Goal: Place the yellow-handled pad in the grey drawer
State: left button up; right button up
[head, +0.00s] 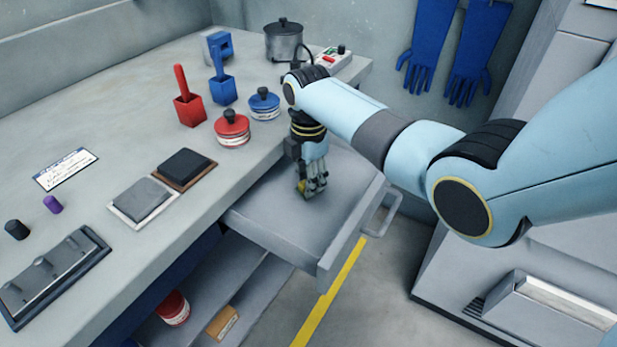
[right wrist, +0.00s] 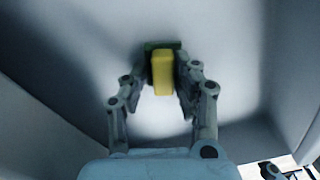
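The grey drawer (head: 276,222) is pulled out from under the bench, with its handle (head: 381,212) at the right. My right gripper (head: 307,190) points down inside it, close above the drawer floor. In the right wrist view, the right gripper's fingers (right wrist: 163,75) lie close along both sides of the yellow handle (right wrist: 162,76) and look shut on it. The pad's dark green body (right wrist: 150,46) shows just beyond the handle. Whether the pad touches the drawer floor is hard to tell. My left gripper is not in view.
On the bench stand a red lidded pot (head: 232,131), a blue one (head: 264,106), red and blue handled boxes, and a steel pot (head: 284,42). Grey (head: 146,198) and black (head: 185,166) pads lie nearer. A shelf below the bench holds a red jar (head: 173,307).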

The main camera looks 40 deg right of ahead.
jog(key=shift+o, duration=1.1)
jog(key=shift+r, duration=0.2)
notch_tip(320, 180, up, 12)
jog(key=p, duration=0.1)
jog(key=shift+p, duration=0.35)
jog(key=shift+f, duration=0.1)
